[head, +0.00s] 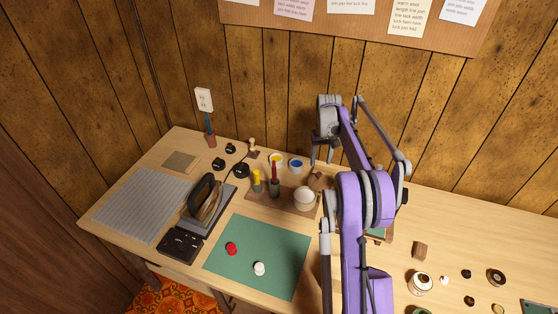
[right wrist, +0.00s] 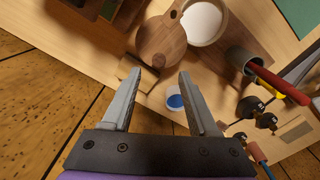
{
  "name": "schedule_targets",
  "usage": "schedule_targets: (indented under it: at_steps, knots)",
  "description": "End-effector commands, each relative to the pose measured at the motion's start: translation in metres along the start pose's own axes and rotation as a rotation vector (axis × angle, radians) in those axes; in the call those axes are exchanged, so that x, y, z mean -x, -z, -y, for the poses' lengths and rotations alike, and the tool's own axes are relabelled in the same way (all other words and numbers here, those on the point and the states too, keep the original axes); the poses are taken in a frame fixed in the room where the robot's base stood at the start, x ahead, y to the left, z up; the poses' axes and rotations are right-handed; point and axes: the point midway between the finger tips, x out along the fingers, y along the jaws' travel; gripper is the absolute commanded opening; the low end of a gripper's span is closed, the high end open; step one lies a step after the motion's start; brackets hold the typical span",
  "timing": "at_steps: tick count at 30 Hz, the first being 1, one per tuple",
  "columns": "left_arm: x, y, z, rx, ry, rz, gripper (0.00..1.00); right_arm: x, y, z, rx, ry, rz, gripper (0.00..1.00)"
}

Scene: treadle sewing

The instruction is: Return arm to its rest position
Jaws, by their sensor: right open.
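My right gripper (head: 324,152) is at the end of the purple right arm, raised above the back of the table near the wall. In the right wrist view its two fingers (right wrist: 163,98) are apart, with nothing between them. My left gripper is not in view.
Small items lie at the right. The panelled wall is close behind.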

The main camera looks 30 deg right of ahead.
Motion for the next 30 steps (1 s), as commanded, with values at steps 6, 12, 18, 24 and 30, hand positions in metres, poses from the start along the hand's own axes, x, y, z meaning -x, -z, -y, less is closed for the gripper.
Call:
schedule_targets:
  at_steps: [6, 12, 18, 24, 30]
  knots:
    - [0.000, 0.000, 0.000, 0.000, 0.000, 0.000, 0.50, 0.002, -0.001, 0.002, 0.002, 0.000, -0.002, 0.60]
    - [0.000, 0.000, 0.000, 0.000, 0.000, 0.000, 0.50, 0.030, -0.020, 0.042, 0.039, -0.006, -0.042, 0.60]
    - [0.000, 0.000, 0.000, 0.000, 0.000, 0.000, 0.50, 0.071, -0.074, 0.108, 0.106, -0.011, -0.129, 0.60]
    - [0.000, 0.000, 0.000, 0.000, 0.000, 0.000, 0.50, 0.095, -0.146, 0.161, 0.172, -0.005, -0.218, 0.60]
    - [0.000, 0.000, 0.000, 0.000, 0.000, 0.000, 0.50, 0.096, -0.228, 0.197, 0.239, 0.015, -0.309, 0.60]
